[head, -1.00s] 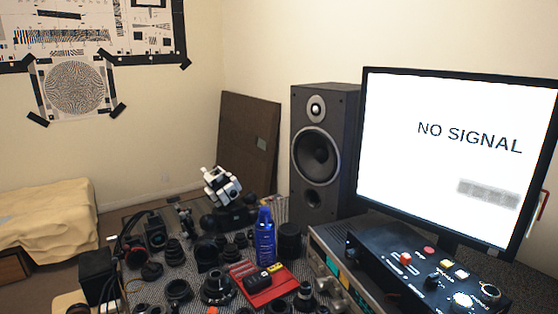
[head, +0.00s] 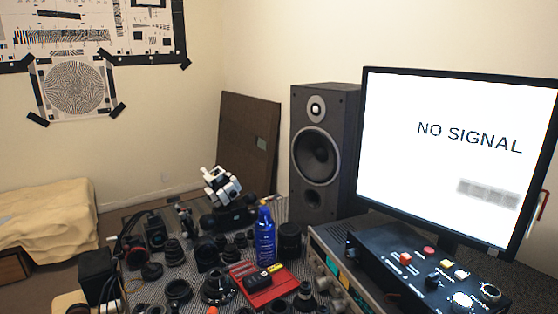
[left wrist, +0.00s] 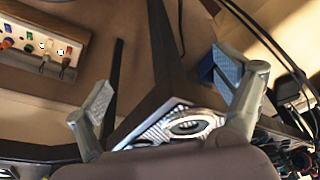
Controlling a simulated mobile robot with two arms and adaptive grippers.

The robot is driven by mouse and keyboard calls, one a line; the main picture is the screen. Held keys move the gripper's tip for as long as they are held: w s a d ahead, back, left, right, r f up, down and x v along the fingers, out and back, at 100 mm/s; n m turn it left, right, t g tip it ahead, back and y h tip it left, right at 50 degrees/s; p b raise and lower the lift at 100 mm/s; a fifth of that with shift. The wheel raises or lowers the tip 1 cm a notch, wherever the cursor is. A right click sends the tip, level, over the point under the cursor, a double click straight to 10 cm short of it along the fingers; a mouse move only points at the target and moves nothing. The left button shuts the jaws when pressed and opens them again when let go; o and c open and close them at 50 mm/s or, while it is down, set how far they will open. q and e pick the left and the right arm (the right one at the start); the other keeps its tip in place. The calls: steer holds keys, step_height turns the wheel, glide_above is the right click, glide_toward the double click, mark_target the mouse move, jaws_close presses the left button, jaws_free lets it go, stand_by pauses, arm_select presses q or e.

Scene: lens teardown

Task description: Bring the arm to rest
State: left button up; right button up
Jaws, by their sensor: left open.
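My left gripper (left wrist: 163,90) shows in the left wrist view with its two fingers spread wide apart. No object is held between the fingers. A dark edged panel or frame with a black and white patterned part (left wrist: 185,125) lies beyond the gap; I cannot tell what it is or how far away. Neither gripper shows in the head view.
The table in the head view is crowded with lens parts, a red tray (head: 277,292), a blue bottle (head: 264,238) and a black control box (head: 400,265). A speaker (head: 318,160) and monitor (head: 450,160) stand behind. Cables (left wrist: 285,70) run at the right of the left wrist view.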

arm_select(q)
steer(key=s+f+g, duration=0.1)
steer(key=s+f, duration=0.1)
steer(key=f, duration=1)
steer(key=s+f, duration=0.2)
steer(key=f, duration=0.9)
steer(key=s+a+f+g, duration=0.1)
steer(key=s+a+f, duration=0.2)
steer(key=s+f, duration=1.1)
steer(key=shift+s+f, duration=0.15)
steer(key=shift+s, duration=0.6)
